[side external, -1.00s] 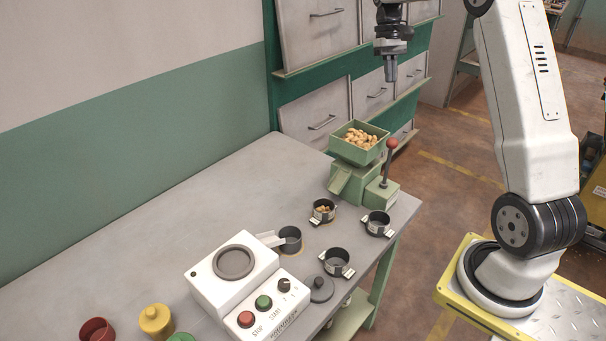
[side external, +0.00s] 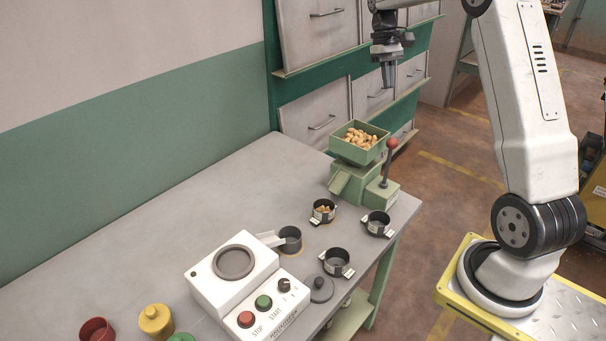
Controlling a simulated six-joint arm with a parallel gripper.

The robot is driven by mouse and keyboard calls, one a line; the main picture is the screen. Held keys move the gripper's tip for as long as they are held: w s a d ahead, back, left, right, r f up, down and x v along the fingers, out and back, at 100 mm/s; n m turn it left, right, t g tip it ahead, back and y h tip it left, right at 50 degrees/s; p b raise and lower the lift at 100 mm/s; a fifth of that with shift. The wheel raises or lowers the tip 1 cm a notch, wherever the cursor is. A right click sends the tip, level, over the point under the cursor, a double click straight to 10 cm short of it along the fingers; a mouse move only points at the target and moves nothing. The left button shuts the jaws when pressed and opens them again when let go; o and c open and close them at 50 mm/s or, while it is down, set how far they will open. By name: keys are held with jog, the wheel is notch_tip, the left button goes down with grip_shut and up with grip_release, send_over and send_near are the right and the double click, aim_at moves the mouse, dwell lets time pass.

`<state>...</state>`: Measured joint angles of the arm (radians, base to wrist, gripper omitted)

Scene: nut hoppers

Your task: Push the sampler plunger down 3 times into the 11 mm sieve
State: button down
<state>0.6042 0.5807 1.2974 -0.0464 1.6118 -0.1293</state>
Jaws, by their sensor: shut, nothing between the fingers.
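The green sampler (side external: 343,183) stands at the table's far right end, its square hopper (side external: 357,157) full of nuts. Its plunger is a dark rod with a red-brown knob (side external: 392,143), standing upright and raised beside the hopper. Three small dark sieves with handles stand in front: one holding some nuts (side external: 323,216), one at the right (side external: 377,227) and one nearer (side external: 338,267), both seemingly empty. I cannot read which is 11 mm. My gripper (side external: 388,86) points down, shut and empty, in the air above the knob and apart from it.
A white machine (side external: 218,288) with a round top and red and green buttons stands nearer. A dark scoop cup (side external: 290,241) and a dark lid (side external: 318,289) are beside it. Red (side external: 97,330) and yellow (side external: 155,320) containers stand at the front left. The table's left half is clear.

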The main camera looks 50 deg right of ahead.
aim_at(389, 141)
jog(key=x, duration=1.2)
jog(key=shift+f, duration=0.1)
jog(key=shift+s+a+f, duration=0.1)
jog(key=shift+f, duration=1.85)
jog(key=v, duration=1.4)
jog(key=shift+r, duration=0.35)
